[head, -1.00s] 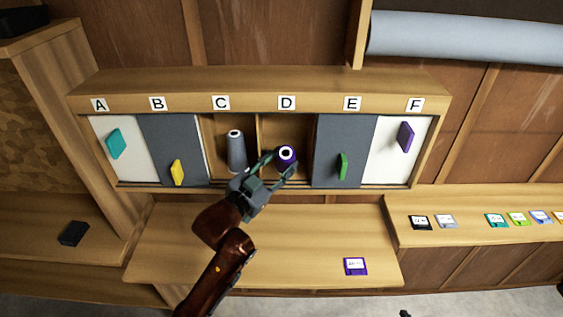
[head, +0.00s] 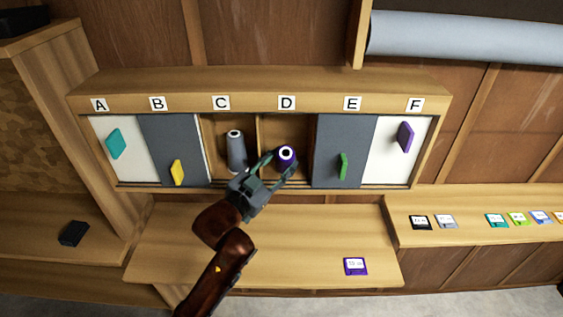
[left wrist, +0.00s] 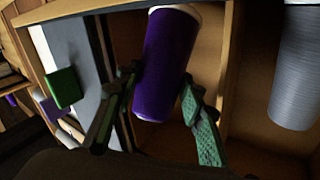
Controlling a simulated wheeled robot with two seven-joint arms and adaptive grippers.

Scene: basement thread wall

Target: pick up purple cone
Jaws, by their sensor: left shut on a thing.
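The purple cone (head: 286,156) stands in compartment D of the wall cabinet, its pale top with a dark centre facing the head camera. In the left wrist view the purple cone (left wrist: 166,62) sits between the two fingers. My left gripper (head: 277,164) reaches into the front of D and is shut on the cone, with one finger on each side; it also shows in the left wrist view (left wrist: 160,100). The fingers hide part of the cone in the head view, so I cannot tell if its base touches the compartment floor. My right gripper is not in view.
A grey cone (head: 236,150) stands in compartment C, left of D; it also shows in the left wrist view (left wrist: 297,70). A grey panel with a green handle (head: 342,167) covers E. A purple-edged card (head: 355,266) lies on the shelf (head: 300,240) below.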

